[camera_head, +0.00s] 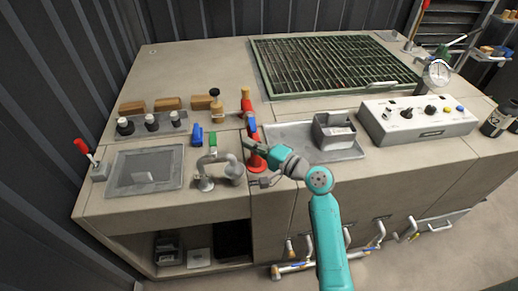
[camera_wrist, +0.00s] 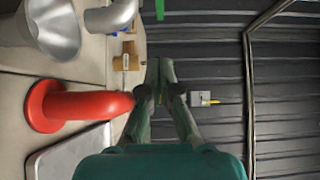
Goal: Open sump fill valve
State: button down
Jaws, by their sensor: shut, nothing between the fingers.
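My gripper (camera_head: 250,145) is shut and empty, its dark fingers pointing left above the bench's front part. In the wrist view its fingertips (camera_wrist: 160,68) are together, with nothing between them. A red standing pipe with a bent top (camera_head: 257,158) is beside and partly behind my gripper; its red elbow also shows in the wrist view (camera_wrist: 75,106). A blue handle (camera_head: 252,127) and a green handle (camera_head: 213,141) stand near it. A grey bent pipe (camera_head: 207,165) is left of my gripper. I cannot tell which part is the sump fill valve.
A red-handled lever (camera_head: 83,147) stands at the bench's left edge. A grey tray (camera_head: 290,138) holds a metal box (camera_head: 333,132); a control panel (camera_head: 418,117) stands to its right. Several valves hang along the front below. A dark corrugated wall (camera_wrist: 195,60) is beyond my fingers.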

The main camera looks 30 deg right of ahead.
aim_at(213, 143)
jog(key=w+a, duration=0.5)
jog(key=shift+a, duration=0.4)
